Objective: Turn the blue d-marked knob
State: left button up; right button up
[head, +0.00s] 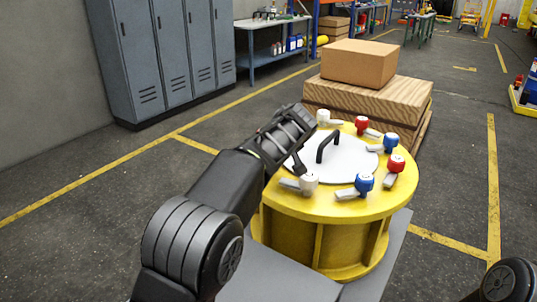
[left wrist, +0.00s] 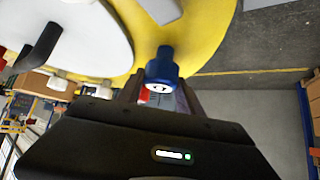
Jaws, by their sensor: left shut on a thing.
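My left gripper (head: 296,132) is over the left side of a round yellow drum flange (head: 330,211). In the left wrist view its fingers (left wrist: 160,92) are shut on a blue knob (left wrist: 164,64) with a small mark on its pale end, too small to read surely. The gripper hides this knob in the head view. Two other blue knobs, one at the right (head: 390,142) and one at the front right (head: 364,182), stand on the flange with grey levers. My right gripper is not in view.
White knobs stand at the front (head: 308,183) and back (head: 323,117), red ones at the back (head: 361,124) and right (head: 396,162). A black handle (head: 327,147) rises from the white lid (head: 352,160). Boxes (head: 368,98) stand behind; the floor at left is clear.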

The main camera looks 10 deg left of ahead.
pick_arm(q)
jog(key=shift+n+g+y+p, duration=0.3)
jog(key=shift+n+y+p, duration=0.15)
jog(key=shift+n, duration=0.25)
jog(key=o, duration=1.4)
jog(key=shift+c, duration=0.2)
jog(key=v, duration=0.7)
jog(key=shift+s+d+r+b, duration=0.15)
jog(key=shift+d+r+b, duration=0.15)
jog(key=shift+b, duration=0.1)
jog(key=shift+f, duration=0.1)
